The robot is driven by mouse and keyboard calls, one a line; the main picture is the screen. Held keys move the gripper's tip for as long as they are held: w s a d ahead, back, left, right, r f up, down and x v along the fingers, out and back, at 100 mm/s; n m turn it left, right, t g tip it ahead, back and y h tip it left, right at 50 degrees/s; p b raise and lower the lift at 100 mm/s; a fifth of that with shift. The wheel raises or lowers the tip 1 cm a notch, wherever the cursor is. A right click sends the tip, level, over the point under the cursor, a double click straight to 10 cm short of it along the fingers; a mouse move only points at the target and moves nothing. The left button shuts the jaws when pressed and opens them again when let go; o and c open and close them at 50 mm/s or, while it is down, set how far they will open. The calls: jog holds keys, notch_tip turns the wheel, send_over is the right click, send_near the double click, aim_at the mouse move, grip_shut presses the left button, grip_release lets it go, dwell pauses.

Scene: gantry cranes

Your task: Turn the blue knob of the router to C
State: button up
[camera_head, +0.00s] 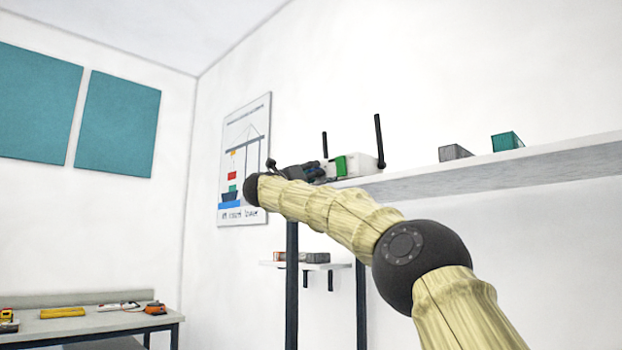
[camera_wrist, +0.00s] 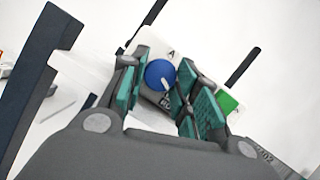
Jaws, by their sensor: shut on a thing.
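The white router (camera_head: 362,162) stands on the wall shelf, with two black antennas and a green patch (camera_head: 340,166) on its front. It also shows in the wrist view, tilted, behind my fingers. The blue knob (camera_wrist: 159,73) sits on its face between my two finger pads, and its white pointer mark points to the lower right. A letter A (camera_wrist: 171,52) is readable above the knob. Other lettering below it is partly hidden and unclear. My gripper (camera_wrist: 161,80) is shut on the knob. In the head view, my gripper (camera_head: 305,172) is at the router's left end.
A grey box (camera_head: 455,152) and a teal box (camera_head: 507,141) stand on the shelf (camera_head: 480,178) to the right. A crane poster (camera_head: 244,160) hangs on the wall. A small lower shelf (camera_head: 305,265) holds boxes. A workbench (camera_head: 80,322) with tools stands at lower left.

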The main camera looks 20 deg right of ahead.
jog(key=shift+f+m+g+h, duration=0.1)
jog(key=shift+m+g+h, duration=0.2)
jog(key=shift+m, duration=0.5)
jog(key=o, duration=1)
jog(key=v, duration=1.2)
jog(key=shift+w, duration=0.1)
